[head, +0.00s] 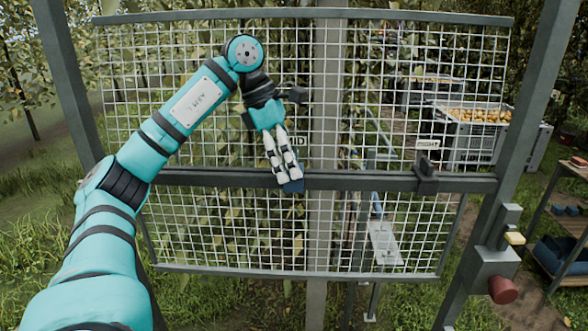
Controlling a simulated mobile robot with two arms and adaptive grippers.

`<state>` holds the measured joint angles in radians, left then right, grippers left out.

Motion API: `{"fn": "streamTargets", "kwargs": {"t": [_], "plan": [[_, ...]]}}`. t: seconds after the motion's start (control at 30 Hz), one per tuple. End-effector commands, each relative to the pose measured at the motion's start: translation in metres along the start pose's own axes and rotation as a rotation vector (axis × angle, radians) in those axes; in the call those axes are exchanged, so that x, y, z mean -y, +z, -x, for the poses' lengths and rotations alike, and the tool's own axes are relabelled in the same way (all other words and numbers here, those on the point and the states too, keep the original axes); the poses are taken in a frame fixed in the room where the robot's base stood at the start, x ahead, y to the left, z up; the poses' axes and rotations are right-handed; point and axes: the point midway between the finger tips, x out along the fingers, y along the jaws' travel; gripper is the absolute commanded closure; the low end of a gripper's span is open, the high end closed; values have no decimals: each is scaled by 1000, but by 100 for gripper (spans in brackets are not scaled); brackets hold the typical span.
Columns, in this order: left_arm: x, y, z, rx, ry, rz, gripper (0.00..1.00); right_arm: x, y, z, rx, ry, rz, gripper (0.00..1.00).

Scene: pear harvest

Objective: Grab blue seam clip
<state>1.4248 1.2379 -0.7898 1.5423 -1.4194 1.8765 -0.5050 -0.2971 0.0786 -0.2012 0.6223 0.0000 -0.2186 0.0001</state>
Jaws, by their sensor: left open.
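The blue seam clip (292,187) is on the dark horizontal rail of the mesh panel, near the panel's middle. My left gripper (284,175) is open and points down, with its pale fingers right at the clip's upper part. The fingers hide part of the clip, and I cannot tell whether they touch it. My right gripper is not in view.
The mesh panel (225,215) in its grey frame fills the middle. A dark clip (427,178) sits on the rail farther right, under a "RIGHT" label (428,143). A post box with a red knob (503,290) stands at right. Crates of pears (480,140) stand behind.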

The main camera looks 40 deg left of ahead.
Motion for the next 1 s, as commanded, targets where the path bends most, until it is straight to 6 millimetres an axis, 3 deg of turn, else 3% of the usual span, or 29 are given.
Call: {"fn": "streamTargets", "kwargs": {"t": [0.2, 0.47, 0.83, 1.0], "plan": [[0, -1, -24, -1, 0, 1, 12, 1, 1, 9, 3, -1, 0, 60], [0, -1, -26, 1, 0, 0, 13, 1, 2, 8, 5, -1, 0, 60], [0, -1, -26, 1, 0, 0, 61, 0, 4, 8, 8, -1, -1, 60], [0, -1, -26, 1, 0, 0, 64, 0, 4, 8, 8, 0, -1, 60]]}}
